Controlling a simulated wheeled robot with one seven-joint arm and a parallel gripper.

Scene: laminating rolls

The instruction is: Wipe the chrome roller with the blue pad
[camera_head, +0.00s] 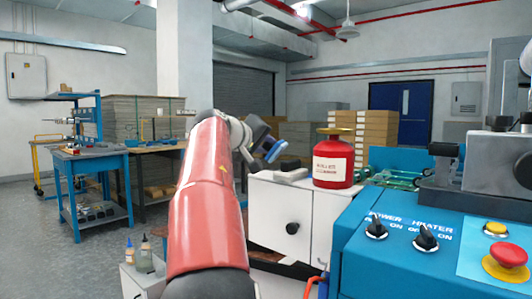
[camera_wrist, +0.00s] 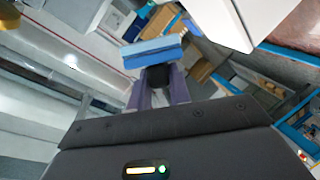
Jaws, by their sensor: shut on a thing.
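My gripper (camera_head: 262,146) is raised in the middle of the head view, above the white cabinet. It is shut on the blue pad (camera_head: 277,151), which sticks out to the right of the fingertips. In the wrist view the fingers of my gripper (camera_wrist: 159,82) hold the pad (camera_wrist: 153,47) crosswise, its blue face clear of everything around it. I cannot make out the chrome roller with certainty in either view. The blue machine (camera_head: 400,262) with knobs and buttons is at the right in the head view.
A red can (camera_head: 334,165) with a brass-coloured lid stands on the white cabinet (camera_head: 272,215), right of my gripper. A grey metal housing (camera_head: 490,160) rises over the machine. A blue workbench (camera_head: 95,165) stands at the left, with open floor before it.

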